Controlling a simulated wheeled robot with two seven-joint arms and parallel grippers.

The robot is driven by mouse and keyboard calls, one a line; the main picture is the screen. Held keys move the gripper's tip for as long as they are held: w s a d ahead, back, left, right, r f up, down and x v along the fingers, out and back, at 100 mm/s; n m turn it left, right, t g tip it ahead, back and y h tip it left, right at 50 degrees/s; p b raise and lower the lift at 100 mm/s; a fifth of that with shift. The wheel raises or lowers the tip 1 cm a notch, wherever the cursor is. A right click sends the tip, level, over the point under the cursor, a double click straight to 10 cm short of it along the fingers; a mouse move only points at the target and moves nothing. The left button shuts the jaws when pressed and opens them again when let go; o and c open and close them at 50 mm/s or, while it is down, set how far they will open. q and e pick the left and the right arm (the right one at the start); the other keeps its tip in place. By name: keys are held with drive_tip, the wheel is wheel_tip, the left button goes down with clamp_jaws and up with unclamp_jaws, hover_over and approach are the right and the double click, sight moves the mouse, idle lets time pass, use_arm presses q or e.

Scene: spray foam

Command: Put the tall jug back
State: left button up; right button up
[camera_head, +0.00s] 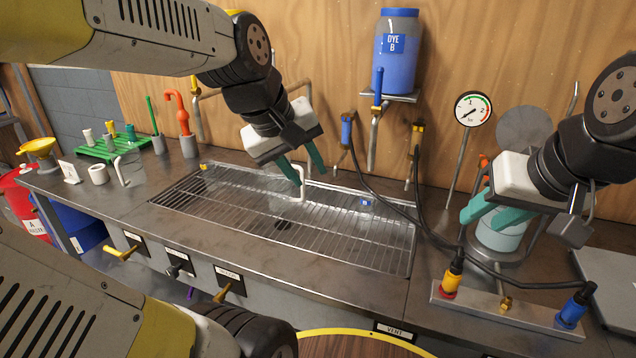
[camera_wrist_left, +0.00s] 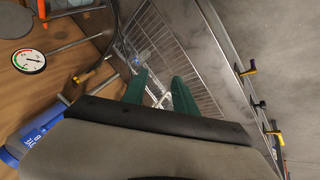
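A white, hook-shaped handle (camera_head: 301,184) stands over the sink grid. It seems to belong to a clear jug, whose outline I cannot make out. My left gripper (camera_head: 302,172) is at this handle, its green fingers apart on either side of it. In the left wrist view, the left gripper (camera_wrist_left: 160,98) is open, with clear and white shapes beyond the fingers. Another clear vessel with a white handle (camera_head: 120,171) stands on the counter at left; I cannot tell which is the tall jug. My right gripper (camera_head: 484,216) looks open, at a vessel of teal liquid (camera_head: 502,236).
The sink grid (camera_head: 225,206) fills the middle counter. A green rack (camera_head: 112,148), white cup (camera_head: 98,174) and sign (camera_head: 70,172) stand left. A blue dye tank (camera_head: 397,65) and a gauge (camera_head: 473,109) are behind. Black hoses (camera_head: 392,202) run to a fitting rail (camera_head: 500,311) at right.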

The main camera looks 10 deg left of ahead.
use_arm(q)
drive_tip(key=s+m, duration=0.3)
drive_tip(key=m, duration=0.1)
drive_tip(key=s+d+f+m, duration=0.1)
drive_tip(key=s+m, duration=0.1)
drive_tip(key=shift+s+d+m, duration=0.1)
drive_tip(key=shift+s+m, duration=0.2)
drive_tip(key=shift+m, duration=0.1)
idle(0.8)
